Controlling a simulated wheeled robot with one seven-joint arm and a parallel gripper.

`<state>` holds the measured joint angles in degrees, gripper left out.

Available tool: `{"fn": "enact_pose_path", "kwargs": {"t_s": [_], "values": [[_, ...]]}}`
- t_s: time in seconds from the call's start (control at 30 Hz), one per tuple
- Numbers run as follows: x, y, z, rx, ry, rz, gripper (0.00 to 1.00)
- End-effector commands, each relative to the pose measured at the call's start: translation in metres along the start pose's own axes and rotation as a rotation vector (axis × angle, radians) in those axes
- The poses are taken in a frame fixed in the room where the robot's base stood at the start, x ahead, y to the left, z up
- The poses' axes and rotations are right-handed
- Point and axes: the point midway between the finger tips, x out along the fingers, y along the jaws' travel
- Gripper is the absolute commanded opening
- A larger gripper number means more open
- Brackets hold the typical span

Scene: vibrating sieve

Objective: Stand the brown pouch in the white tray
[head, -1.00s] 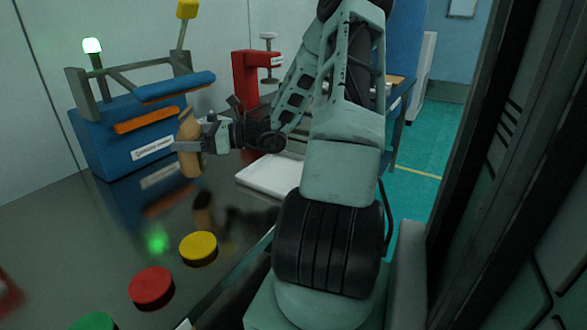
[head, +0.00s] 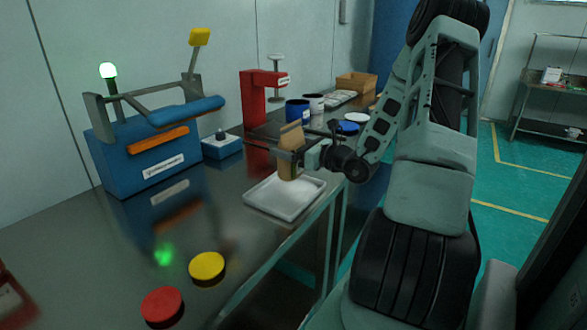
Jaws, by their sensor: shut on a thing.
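The brown pouch (head: 289,158) is upright in my gripper (head: 284,148), which is shut on it. The pouch is over the white tray (head: 262,203), towards its back part. Its lower end looks close to the tray floor, but I cannot tell whether it touches. The tray lies flat on the dark shiny bench near its right edge. The gripper hides part of the pouch's upper middle.
A blue machine (head: 140,150) with a lit green lamp stands at the left. A red press (head: 256,105), blue and white cups (head: 297,112) and an orange-brown box (head: 355,83) are behind. Red (head: 162,306) and yellow (head: 207,267) discs lie in front.

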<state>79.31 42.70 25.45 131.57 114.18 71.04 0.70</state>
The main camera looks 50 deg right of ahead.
Motion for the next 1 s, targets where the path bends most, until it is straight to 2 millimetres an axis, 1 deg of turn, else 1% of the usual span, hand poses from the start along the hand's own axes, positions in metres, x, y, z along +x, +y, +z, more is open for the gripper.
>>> {"fn": "enact_pose_path", "kwargs": {"t_s": [0.13,0.3,0.4,0.67,0.8,0.83,0.87,1.0], "values": [[0.0,0.0,-0.013,0.001,-0.001,0.001,0.59],[0.001,0.001,-0.038,0.003,0.0,0.002,0.59],[0.001,0.0,-0.047,0.0,-0.001,0.002,0.59],[0.0,0.0,-0.048,-0.001,-0.001,0.002,0.59],[0.0,0.0,-0.051,-0.001,-0.001,0.002,0.59],[0.0,0.0,-0.052,-0.001,0.0,0.002,0.93],[0.0,0.0,-0.051,-0.001,0.0,0.001,1.0],[0.0,0.0,-0.051,-0.001,0.0,0.001,1.0]]}}
